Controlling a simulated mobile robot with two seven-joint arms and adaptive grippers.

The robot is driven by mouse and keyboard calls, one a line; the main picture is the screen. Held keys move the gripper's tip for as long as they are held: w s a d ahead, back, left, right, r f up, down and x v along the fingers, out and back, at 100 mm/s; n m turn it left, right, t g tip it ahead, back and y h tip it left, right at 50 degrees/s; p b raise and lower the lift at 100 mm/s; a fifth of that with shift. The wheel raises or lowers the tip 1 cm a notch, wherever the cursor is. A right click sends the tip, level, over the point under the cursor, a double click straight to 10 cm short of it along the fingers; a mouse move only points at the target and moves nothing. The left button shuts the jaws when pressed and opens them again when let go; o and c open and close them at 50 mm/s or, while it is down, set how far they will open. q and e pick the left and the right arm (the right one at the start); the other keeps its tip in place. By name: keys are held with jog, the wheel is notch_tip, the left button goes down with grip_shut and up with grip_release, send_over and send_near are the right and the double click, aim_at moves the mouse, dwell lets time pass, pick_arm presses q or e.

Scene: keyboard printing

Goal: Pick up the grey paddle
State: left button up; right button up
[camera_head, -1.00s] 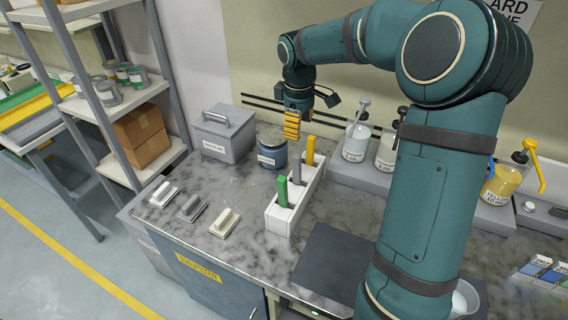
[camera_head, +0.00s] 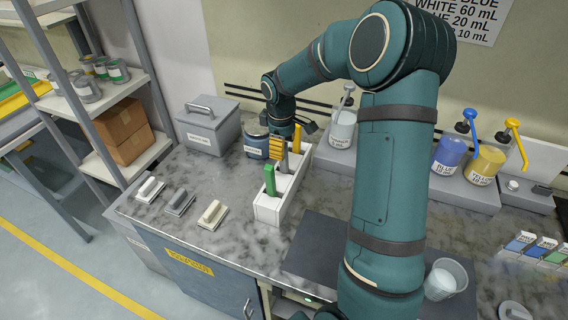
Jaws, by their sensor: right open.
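A grey paddle (camera_head: 284,163) stands upright in the middle of a white holder (camera_head: 268,214), between a green paddle (camera_head: 269,181) and a yellow paddle (camera_head: 296,139). Only its upper handle shows; the lower part is hidden in the holder. My right gripper (camera_head: 278,151), with yellow fingers, is open and pointing down just beside the grey paddle's top, partly overlapping it. I cannot tell whether they touch. My left gripper is not in view.
Pump bottles stand at the right, including a blue one (camera_head: 449,152). A dark mat (camera_head: 312,252) lies in front.

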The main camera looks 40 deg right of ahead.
notch_tip(320, 180, down, 2)
jog(key=shift+d, duration=0.1)
grip_shut()
dwell(0.4)
notch_tip(320, 180, up, 18)
jog(key=p, duration=0.1)
dwell(0.6)
dwell(0.7)
